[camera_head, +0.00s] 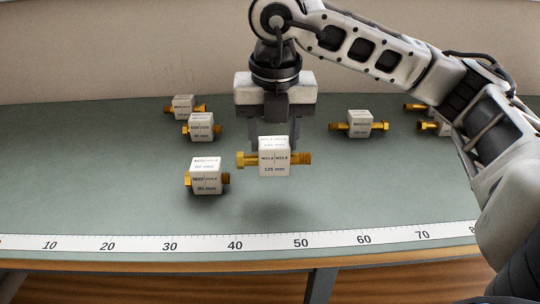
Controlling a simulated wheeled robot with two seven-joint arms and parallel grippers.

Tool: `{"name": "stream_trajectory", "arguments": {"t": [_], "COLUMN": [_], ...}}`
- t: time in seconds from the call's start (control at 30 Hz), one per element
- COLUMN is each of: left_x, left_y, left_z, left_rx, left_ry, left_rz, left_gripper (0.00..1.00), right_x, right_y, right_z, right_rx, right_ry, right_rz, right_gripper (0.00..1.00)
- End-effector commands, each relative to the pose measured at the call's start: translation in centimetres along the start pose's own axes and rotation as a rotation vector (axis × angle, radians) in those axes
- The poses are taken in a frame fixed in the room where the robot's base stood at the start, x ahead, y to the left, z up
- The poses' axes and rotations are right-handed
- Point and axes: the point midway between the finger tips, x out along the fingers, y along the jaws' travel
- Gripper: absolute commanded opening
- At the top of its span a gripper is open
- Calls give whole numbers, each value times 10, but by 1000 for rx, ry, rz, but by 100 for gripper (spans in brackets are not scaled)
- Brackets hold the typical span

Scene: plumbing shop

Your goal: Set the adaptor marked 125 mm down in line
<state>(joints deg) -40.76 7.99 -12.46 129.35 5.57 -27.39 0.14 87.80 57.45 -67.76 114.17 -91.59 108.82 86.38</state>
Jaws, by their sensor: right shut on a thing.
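The adaptor marked 125 mm (273,158) is a white block with brass threaded ends pointing left and right. My right gripper (274,138) comes down from above and is shut on it, with the fingers behind the block. The adaptor looks level and seems held a little above the table, with a soft shadow below it. Its label reads 125 mm on the front face. My left gripper is not in view.
An adaptor (206,178) stands front left of the held one. Two others (183,106) (201,127) stand behind it. Another (358,124) stands at right; brass ends show near my arm. A ruler (235,244) runs along the front edge. The front centre is clear.

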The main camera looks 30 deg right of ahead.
Motion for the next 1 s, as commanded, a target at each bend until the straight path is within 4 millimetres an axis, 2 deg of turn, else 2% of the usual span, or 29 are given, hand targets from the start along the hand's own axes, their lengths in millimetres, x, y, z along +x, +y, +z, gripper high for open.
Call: {"name": "stream_trajectory", "arguments": {"t": [0.2, 0.4, 0.8, 0.83, 0.9, 1.0], "left_x": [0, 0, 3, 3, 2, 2], "left_y": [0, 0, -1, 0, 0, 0], "left_z": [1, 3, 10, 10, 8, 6], "left_rx": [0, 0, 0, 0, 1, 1], "left_ry": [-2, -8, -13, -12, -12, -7], "left_rz": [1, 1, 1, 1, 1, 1], "left_gripper": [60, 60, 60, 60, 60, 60], "right_x": [19, 43, 50, 50, 48, 48], "right_y": [7, 6, 6, 6, 6, 6], "right_z": [8, 4, 2, 2, 2, 2], "right_rx": [0, -1, -1, -1, -1, -1], "right_ry": [1, 0, -1, 0, 0, 0], "right_rz": [-2, 0, 1, 1, 1, 1], "right_gripper": [20, 20, 20, 50, 69, 69]}}
